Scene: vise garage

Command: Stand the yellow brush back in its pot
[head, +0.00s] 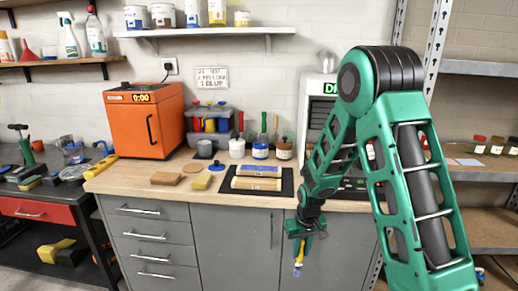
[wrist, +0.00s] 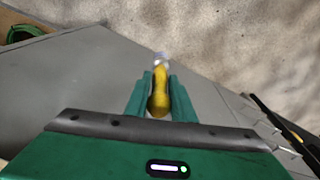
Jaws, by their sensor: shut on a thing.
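The yellow brush (head: 298,257) hangs below my gripper (head: 304,232), in front of the grey cabinet doors and lower than the worktop. In the wrist view the yellow brush (wrist: 159,98) lies between the two green fingers of my gripper (wrist: 160,96), which are shut on it. Its pale end points away from the gripper. Several small pots stand at the back of the worktop: a white one (head: 237,148), one with a blue band (head: 260,149) and one with a brown label (head: 284,149). Upright handles show around them. I cannot tell which pot is the brush's own.
A machine (head: 318,105) stands right of the pots.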

